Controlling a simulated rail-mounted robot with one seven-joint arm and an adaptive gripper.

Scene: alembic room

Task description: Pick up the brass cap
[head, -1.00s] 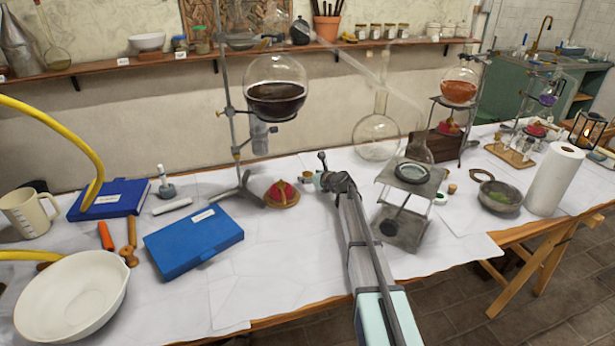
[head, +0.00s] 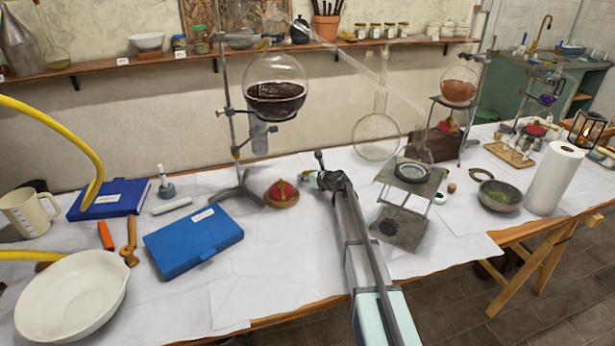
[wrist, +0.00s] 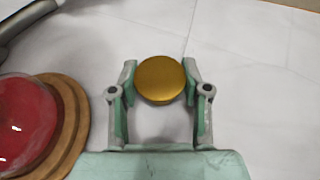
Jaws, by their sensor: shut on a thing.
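The brass cap (wrist: 160,80) is a round golden disc seen from above in the wrist view. My gripper (wrist: 161,84) is shut on it, with one finger against each side. In the head view my gripper (head: 311,178) is low over the white-covered table, just right of the red lamp; the cap is too small and covered to make out there. Whether the cap touches the table is hard to tell.
A red lamp on a wooden disc (head: 281,194) stands close left of my gripper, also in the wrist view (wrist: 72,125). A metal stand (head: 238,190) holds a dark-filled flask behind. The paper in front is clear.

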